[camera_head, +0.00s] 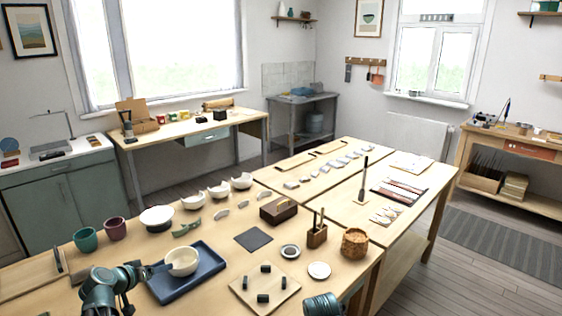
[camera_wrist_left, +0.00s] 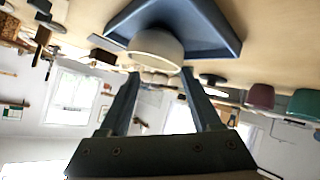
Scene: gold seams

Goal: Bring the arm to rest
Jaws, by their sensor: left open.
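My left gripper (camera_head: 150,270) is low at the front left of the near table in the head view. It is open and empty, with its tips pointing at a cream bowl (camera_head: 183,262). The bowl sits upright on a dark blue tray (camera_head: 208,282). In the left wrist view, which is upside down, the two spread fingers (camera_wrist_left: 158,85) show with the bowl (camera_wrist_left: 157,46) and tray (camera_wrist_left: 225,30) beyond them. Nothing is between the fingers. I cannot tell how close the tips are to the bowl. My right gripper is out of view; part of my right arm shows at the bottom edge.
Teal (camera_head: 86,239) and maroon cups (camera_head: 115,228) stand left of the tray, with a white bowl (camera_head: 157,218) behind. A wooden board (camera_head: 264,304) with dark blocks lies to the right. A dark square mat (camera_head: 254,239) and a brown box (camera_head: 278,209) are farther back.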

